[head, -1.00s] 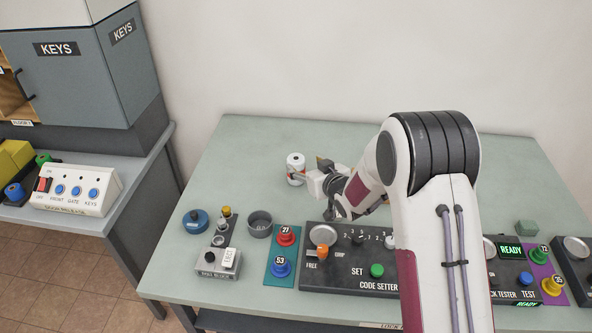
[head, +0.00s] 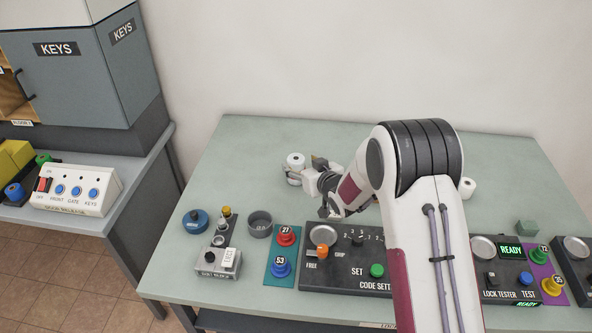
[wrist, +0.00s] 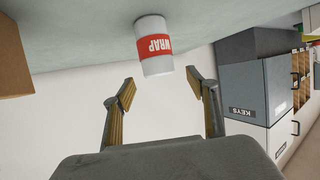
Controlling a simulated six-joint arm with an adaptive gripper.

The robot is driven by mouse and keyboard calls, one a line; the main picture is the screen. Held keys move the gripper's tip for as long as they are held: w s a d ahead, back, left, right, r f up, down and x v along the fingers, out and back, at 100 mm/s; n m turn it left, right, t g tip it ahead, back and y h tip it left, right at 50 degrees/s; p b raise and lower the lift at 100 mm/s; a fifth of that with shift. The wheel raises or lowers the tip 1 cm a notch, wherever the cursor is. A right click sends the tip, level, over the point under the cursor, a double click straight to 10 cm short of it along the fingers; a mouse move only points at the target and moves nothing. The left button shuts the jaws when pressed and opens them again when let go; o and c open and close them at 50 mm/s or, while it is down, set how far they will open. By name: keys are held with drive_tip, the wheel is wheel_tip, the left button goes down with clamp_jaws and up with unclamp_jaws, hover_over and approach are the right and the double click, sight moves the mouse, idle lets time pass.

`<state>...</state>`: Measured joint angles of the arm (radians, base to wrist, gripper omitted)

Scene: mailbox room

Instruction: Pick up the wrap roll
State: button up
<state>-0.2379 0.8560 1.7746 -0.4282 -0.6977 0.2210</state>
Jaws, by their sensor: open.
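The wrap roll (wrist: 154,46) is a white cylinder with a red band reading WRAP, standing on the table in the wrist view. In the head view the roll (head: 295,161) is at the back left of the table, partly hidden by my gripper. My gripper (wrist: 160,92) is open, with one finger on each side below the roll in the wrist picture. Nothing is between the fingers except open space, and the roll lies just beyond the tips. In the head view my gripper (head: 301,178) is low beside the roll; whether it touches cannot be told.
The code setter panel (head: 345,275) stands in front of my arm. A grey cup (head: 260,224), a blue round piece (head: 195,222) and a plate with red and blue knobs (head: 283,257) lie to the left. Another white roll (head: 466,187) stands right of my arm.

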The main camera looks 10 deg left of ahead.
sight(298, 161)
drive_tip(key=shift+w, duration=0.1)
idle(0.3)
drive_tip(key=shift+x, duration=2.55)
drive_tip(key=shift+f, duration=0.1)
drive_tip(key=c, duration=1)
